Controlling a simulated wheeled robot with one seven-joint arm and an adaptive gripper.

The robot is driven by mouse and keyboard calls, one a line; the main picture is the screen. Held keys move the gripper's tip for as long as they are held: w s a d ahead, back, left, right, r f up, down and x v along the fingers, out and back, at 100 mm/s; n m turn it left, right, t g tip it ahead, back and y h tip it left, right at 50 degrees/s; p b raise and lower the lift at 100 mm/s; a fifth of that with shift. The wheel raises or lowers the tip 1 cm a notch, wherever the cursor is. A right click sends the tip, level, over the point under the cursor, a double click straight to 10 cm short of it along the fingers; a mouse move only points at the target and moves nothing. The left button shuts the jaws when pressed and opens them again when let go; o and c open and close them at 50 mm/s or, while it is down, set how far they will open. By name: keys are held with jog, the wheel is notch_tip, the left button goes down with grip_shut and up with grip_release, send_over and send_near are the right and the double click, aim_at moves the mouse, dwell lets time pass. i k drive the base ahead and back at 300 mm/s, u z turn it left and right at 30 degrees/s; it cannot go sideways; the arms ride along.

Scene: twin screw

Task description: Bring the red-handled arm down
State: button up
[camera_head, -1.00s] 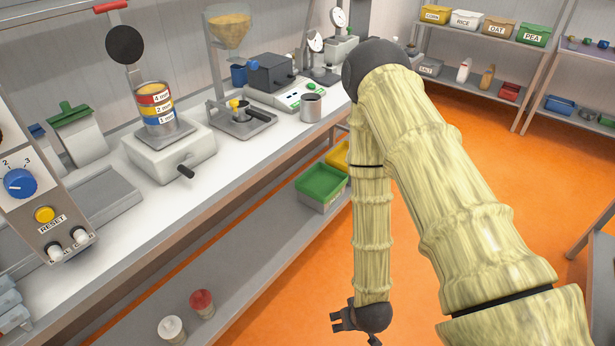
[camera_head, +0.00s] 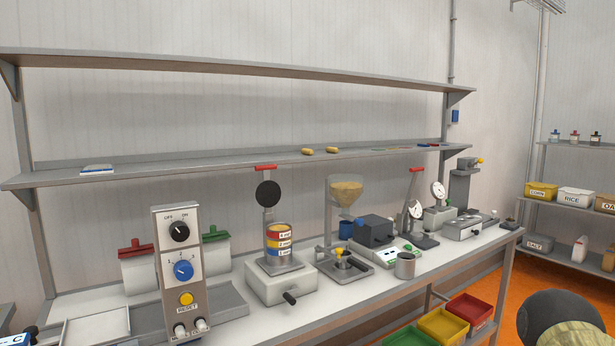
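One red-handled arm (camera_head: 266,169) stands raised on the bench, with a black round plate (camera_head: 268,195) on it. The plate is upright, above and behind a clear cylinder (camera_head: 279,241) with red, yellow and blue bands. The cylinder sits on a white base (camera_head: 281,284) with a black side handle (camera_head: 290,298). A second upright lever with a red top (camera_head: 416,170) stands further right on a dark base beside a dial gauge (camera_head: 415,210). My gripper is out of view; only a dark joint and a pale part of my arm show at the lower right.
A control box (camera_head: 182,270) with knobs stands left of the cylinder. A hopper (camera_head: 345,195), a grey metal cup (camera_head: 405,266) and a dark box (camera_head: 374,231) stand to its right. A long shelf (camera_head: 240,162) runs behind. Coloured bins (camera_head: 470,309) sit below the bench's right end.

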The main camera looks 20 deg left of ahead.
aim_at(268, 194)
jog(key=z, duration=1.1)
jog(key=i, duration=0.65)
jog(key=u, duration=2)
